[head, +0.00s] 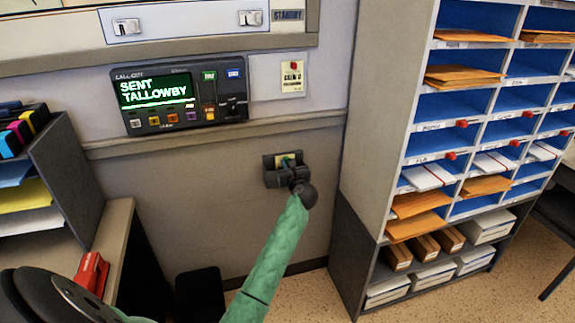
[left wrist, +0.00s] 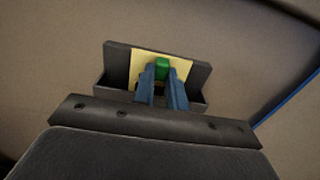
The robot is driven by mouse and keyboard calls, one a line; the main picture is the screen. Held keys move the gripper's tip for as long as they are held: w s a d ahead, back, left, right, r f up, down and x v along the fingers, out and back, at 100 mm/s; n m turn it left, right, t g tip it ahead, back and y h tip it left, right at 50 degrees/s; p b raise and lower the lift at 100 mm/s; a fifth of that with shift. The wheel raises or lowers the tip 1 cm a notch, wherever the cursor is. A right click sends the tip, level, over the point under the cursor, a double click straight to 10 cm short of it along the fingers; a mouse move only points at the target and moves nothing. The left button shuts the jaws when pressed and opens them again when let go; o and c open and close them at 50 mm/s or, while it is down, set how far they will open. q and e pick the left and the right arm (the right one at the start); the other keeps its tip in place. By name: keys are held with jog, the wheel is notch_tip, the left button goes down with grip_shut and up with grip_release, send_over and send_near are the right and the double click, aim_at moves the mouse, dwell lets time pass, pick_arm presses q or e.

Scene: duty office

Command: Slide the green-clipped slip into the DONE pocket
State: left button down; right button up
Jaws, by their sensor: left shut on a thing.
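A pale yellow slip (left wrist: 120,67) with a green clip (left wrist: 162,66) stands in front of the back plate of a dark wall pocket (left wrist: 198,73). The slip's lower part is hidden behind the pocket's front and my fingers. My left gripper (left wrist: 163,80) is shut on the green clip at the slip's middle. In the head view the wall pocket (head: 269,179) sits low on the wall under the call panel, with my left gripper (head: 286,163) at it. No label reads on the pocket. My right gripper is not in view.
The call panel (head: 180,95) reads "SENT TALLOWBY". A pigeonhole cabinet (head: 388,90) stands close on the right. A desk with a red stapler (head: 92,272) is at left, and a black bin (head: 200,294) stands below.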

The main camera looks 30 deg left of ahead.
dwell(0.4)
pick_arm(q)
jog(key=c, duration=1.3)
grip_release()
jog(key=shift+c, duration=0.2)
jog(key=shift+f, duration=0.1)
jog(key=b+v, duration=0.1)
jog(key=v, duration=0.6)
jog(key=shift+s+d, duration=0.25)
jog(key=shift+s, duration=0.05)
jog(key=shift+m, duration=0.3)
